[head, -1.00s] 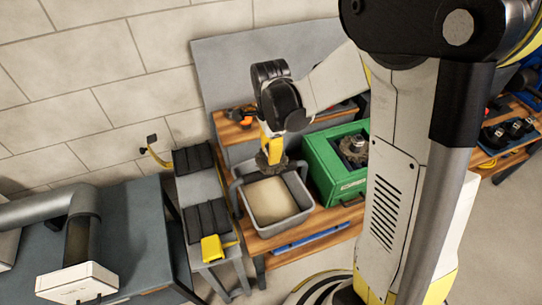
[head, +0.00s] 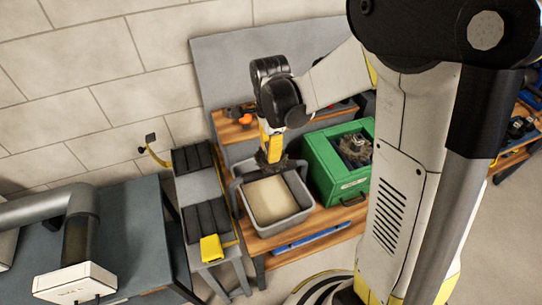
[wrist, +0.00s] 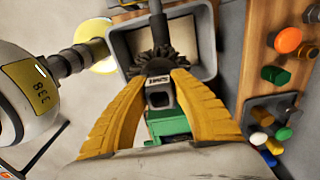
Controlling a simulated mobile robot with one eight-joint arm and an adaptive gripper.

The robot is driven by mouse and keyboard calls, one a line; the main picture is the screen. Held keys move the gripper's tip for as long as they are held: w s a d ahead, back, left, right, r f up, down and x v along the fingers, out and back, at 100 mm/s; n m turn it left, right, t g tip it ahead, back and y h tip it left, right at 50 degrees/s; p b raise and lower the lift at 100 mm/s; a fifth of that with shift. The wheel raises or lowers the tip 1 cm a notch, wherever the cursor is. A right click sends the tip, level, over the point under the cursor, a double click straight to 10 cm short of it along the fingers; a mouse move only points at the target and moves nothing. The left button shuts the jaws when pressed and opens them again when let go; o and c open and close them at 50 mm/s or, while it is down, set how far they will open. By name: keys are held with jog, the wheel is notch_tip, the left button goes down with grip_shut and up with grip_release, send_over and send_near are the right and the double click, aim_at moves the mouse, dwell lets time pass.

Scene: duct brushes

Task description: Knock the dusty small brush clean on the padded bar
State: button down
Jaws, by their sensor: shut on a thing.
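My gripper (head: 270,150) is over the back part of a grey bin (head: 308,205) with a pale tan floor. In the wrist view its yellow fingers (wrist: 160,85) are shut on the small brush (wrist: 145,62), whose dark round bristles stick out past the fingertips. The brush (head: 282,164) is a dark brownish patch under my gripper in the head view. A dark round bar (wrist: 155,22), seemingly the padded bar, runs over the bin (wrist: 206,50) and meets the bristles in the wrist view. I cannot tell whether they touch.
A green box (head: 322,170) with a round brush in it stands close to the right of the bin. A rack with black pads (head: 205,215) stands at left. Orange and green knobs (wrist: 288,40) are at the right in the wrist view. A bench with a duct (head: 140,215) is farther left.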

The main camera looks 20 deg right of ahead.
notch_tip(320, 180, down, 4)
jog(key=b, duration=0.4)
jog(key=shift+f, duration=0.2)
notch_tip(320, 180, up, 5)
jog(key=p, duration=0.3)
jog(key=shift+f, duration=0.3)
